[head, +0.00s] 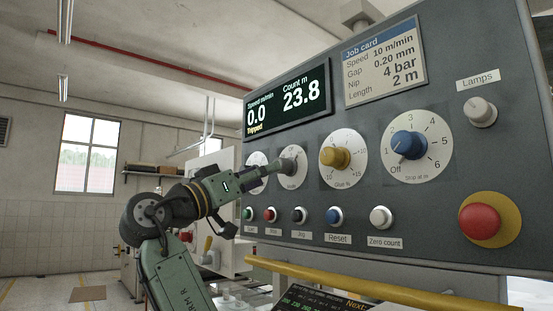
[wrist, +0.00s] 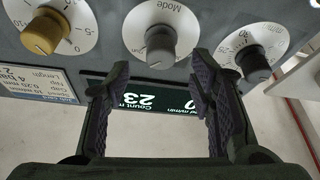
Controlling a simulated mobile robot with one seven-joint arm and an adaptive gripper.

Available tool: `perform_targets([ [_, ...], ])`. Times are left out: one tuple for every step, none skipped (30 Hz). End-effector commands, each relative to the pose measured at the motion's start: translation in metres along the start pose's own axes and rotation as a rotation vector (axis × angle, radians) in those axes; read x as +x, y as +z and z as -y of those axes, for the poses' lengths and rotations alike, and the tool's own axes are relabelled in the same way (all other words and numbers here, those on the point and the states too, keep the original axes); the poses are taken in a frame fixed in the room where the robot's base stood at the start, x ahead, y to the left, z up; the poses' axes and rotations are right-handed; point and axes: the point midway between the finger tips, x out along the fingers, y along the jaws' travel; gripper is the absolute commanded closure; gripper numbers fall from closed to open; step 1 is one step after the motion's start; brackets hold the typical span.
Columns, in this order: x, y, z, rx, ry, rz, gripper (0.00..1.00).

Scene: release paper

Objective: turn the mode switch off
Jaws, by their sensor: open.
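The mode switch is a grey knob on a round white dial marked "Mode", on the sloping control panel. In the wrist view the mode knob (wrist: 160,45) sits upside down at top centre, beyond the gap between my fingers. In the head view the mode dial (head: 296,158) is at the panel's left middle. My gripper (head: 268,171) points at this knob from the left; it also shows in the wrist view (wrist: 162,80). It is open, with nothing seen between the fingers. I cannot tell whether a finger touches the knob or which setting it points to.
A yellow knob (head: 334,157) and blue knob (head: 408,145) are to the right. Several push buttons, including the blue Reset (head: 334,216), run below. A red emergency button (head: 480,221) is at lower right. A yellow rail (head: 350,280) crosses the panel's lower front.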

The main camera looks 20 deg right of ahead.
Motion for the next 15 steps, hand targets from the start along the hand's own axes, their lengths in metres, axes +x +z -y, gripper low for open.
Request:
perform_targets([
  [0.013,-0.004,-0.002,-0.002,0.002,0.001,0.51],
  [0.019,-0.004,-0.002,-0.003,0.003,0.001,0.51],
  [0.025,-0.004,-0.001,-0.003,0.002,0.001,0.51],
  [0.03,-0.004,-0.001,-0.002,0.001,0.0,0.51],
  [0.035,-0.004,-0.001,-0.002,0.001,0.0,0.51],
  [0.04,-0.004,-0.001,-0.002,0.001,0.0,0.51],
  [0.044,-0.003,-0.001,-0.002,0.0,-0.001,0.51],
  [0.047,-0.003,0.0,-0.001,0.0,-0.001,0.51],
  [0.05,-0.003,0.0,-0.001,-0.001,-0.001,0.51],
  [0.052,-0.002,0.0,0.0,-0.001,-0.001,0.51],
  [0.054,-0.002,0.0,0.0,-0.001,-0.001,0.51],
  [0.056,-0.002,0.0,0.0,-0.002,-0.001,0.51],
  [0.057,-0.001,0.0,0.0,-0.002,-0.001,0.51],
  [0.057,-0.001,0.001,0.0,-0.002,-0.002,0.51],
  [0.058,-0.001,0.001,0.0,-0.003,-0.002,0.51],
])
